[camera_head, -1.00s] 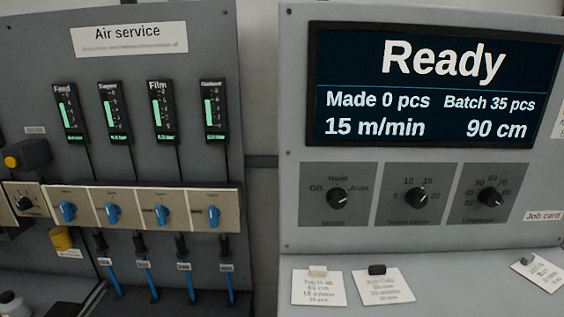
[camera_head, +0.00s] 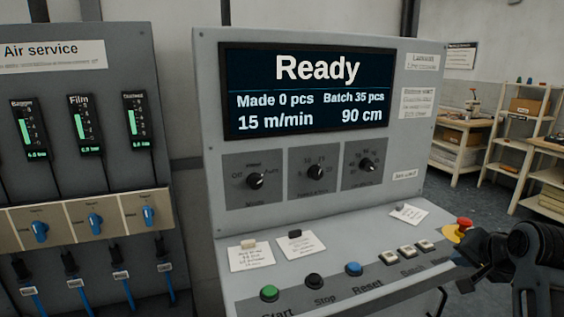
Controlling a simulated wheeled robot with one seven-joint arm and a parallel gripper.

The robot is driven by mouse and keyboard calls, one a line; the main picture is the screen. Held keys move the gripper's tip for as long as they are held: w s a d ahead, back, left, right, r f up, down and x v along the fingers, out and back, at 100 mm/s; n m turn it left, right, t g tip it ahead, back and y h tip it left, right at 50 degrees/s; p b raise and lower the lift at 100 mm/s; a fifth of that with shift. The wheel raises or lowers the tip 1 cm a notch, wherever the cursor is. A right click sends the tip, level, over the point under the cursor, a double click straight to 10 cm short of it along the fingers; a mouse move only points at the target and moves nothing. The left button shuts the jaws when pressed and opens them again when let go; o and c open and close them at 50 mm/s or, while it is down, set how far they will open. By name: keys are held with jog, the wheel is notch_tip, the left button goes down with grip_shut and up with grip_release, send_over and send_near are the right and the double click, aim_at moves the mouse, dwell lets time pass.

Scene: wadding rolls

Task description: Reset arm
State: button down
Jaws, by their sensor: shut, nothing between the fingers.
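My gripper (camera_head: 462,272) shows at the lower right of the head view, dark and partly cut off by the picture edge. It is shut and holds nothing. It is in front of the right end of the control console (camera_head: 210,130), close to the red emergency stop button (camera_head: 464,222) on its yellow base. I cannot tell whether it touches the console. The console screen (camera_head: 308,92) reads Ready, Made 0 pcs, Batch 35 pcs, 15 m/min and 90 cm.
Three dials (camera_head: 315,172) sit below the screen. A green Start button (camera_head: 269,293), black Stop (camera_head: 315,281) and blue Reset (camera_head: 354,268) line the front. The air service panel (camera_head: 60,170) stands left. Shelves with boxes (camera_head: 530,105) stand behind at right, with open floor before them.

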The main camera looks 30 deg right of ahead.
jog(key=s+a+f+n+t, duration=0.1)
jog(key=a+f+n, duration=0.15)
jog(key=a, duration=0.55)
jog(key=s+a+f+n+t+y, duration=0.15)
jog(key=a+f, duration=0.25)
jog(key=a, duration=0.4)
jog(key=s+a+f+n+t+h, duration=0.1)
jog(key=a+f+n, duration=0.2)
jog(key=a, duration=0.6)
jog(key=s+a+r+n+t+y, duration=0.2)
jog(key=s+a+r+n, duration=0.2)
jog(key=s, duration=0.5)
jog(key=s+a+r+n+t+y, duration=0.2)
jog(key=s+a+r+n+y, duration=0.1)
jog(key=s+a, duration=0.6)
jog(key=shift+r+n, duration=0.65)
jog(key=shift+n, duration=0.55)
